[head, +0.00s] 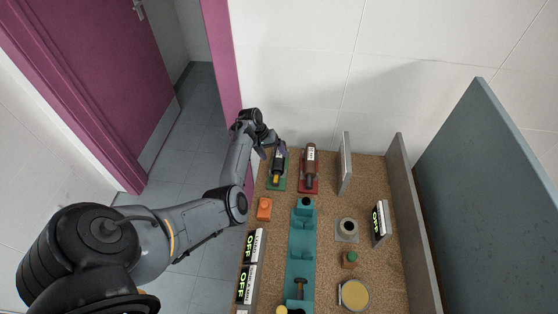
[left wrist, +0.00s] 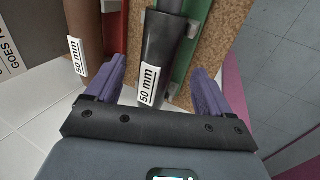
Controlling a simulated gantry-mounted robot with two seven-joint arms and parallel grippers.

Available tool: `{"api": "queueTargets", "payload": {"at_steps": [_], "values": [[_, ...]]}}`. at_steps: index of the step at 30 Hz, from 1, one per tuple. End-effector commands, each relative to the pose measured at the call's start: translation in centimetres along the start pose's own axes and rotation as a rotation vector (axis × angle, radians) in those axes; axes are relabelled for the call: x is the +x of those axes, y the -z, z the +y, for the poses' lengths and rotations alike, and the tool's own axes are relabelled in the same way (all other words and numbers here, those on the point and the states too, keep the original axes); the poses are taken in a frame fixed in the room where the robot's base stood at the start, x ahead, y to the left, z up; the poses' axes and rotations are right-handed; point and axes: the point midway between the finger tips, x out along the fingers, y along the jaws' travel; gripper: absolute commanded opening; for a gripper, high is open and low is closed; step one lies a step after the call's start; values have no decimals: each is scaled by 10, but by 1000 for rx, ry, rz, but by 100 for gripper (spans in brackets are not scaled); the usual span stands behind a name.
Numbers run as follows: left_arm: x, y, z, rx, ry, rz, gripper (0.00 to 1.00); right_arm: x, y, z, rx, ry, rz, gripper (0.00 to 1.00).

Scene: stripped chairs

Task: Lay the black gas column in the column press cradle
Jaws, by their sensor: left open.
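In the left wrist view the black column (left wrist: 165,45) carries a white "50 mm" tag and lies beside the green holder's edge (left wrist: 191,50). My left gripper (head: 271,148) is at the column's far end. Its purple fingers are open on either side of the column in the left wrist view (left wrist: 160,68), not visibly closed on it. I cannot tell which fixture is the press cradle. My right gripper is not in view.
A brown column (head: 311,158) lies on a red holder (head: 301,184) just right of the green one. A grey upright plate (head: 345,163) stands beyond it. An orange block (head: 264,209) and "OFF" display boxes (head: 249,280) stand along the left edge.

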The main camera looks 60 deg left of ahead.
Motion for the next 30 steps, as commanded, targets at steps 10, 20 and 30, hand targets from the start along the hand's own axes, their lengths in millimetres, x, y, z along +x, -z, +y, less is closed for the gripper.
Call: {"api": "queueTargets", "payload": {"at_steps": [10, 20, 30], "values": [[41, 2, 1, 0, 2, -1, 82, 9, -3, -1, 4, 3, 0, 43], [44, 2, 1, 0, 2, 0, 79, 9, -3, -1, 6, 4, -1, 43], [44, 2, 1, 0, 2, 0, 27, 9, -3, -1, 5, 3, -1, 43]]}}
